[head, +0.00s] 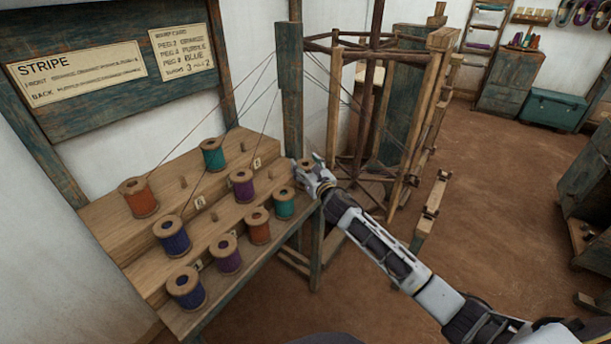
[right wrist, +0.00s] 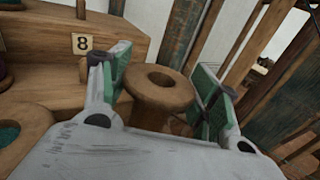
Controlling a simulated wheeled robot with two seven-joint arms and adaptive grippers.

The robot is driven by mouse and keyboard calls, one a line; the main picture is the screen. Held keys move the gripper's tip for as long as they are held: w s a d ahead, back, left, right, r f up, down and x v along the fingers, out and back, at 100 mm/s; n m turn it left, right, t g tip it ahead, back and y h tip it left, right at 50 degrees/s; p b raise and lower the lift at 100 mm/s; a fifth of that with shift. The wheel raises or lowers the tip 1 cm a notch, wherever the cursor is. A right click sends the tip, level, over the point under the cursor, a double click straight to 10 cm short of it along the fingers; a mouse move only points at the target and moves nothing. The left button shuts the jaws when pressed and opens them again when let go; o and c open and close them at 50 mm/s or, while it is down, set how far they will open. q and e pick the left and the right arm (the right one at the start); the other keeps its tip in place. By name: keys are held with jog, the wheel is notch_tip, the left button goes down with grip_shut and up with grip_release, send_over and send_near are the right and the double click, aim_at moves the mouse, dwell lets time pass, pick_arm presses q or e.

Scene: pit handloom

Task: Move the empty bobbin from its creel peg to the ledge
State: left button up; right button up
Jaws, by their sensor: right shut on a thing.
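The empty bobbin (right wrist: 160,92) is bare wood with a round top flange and a dark centre hole. In the right wrist view it stands roughly upright between the green-padded fingers of my right gripper (right wrist: 162,78). In the head view the right gripper (head: 310,172) is shut on the bobbin (head: 305,162) at the right end of the stepped wooden creel (head: 150,250). The bobbin's underside is hidden, so I cannot tell whether it touches a peg or the wood below. My left gripper is out of view.
Several wound bobbins stand on the creel, the closest being a teal one (head: 284,204) left of my right gripper. A number 8 tag (right wrist: 82,43) is on a step. Threads run up to a blue post (head: 292,90). A wooden reel frame (head: 385,110) stands behind my right arm.

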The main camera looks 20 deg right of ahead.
jog(key=shift+f+b, duration=0.5)
jog(key=shift+f, duration=1.45)
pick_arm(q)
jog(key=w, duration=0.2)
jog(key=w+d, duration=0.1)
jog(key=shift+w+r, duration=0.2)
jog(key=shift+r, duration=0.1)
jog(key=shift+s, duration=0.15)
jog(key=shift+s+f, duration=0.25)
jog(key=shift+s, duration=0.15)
pick_arm(e)
jog(key=shift+f, duration=0.1)
jog(key=o, duration=0.8)
jog(key=shift+o, duration=1)
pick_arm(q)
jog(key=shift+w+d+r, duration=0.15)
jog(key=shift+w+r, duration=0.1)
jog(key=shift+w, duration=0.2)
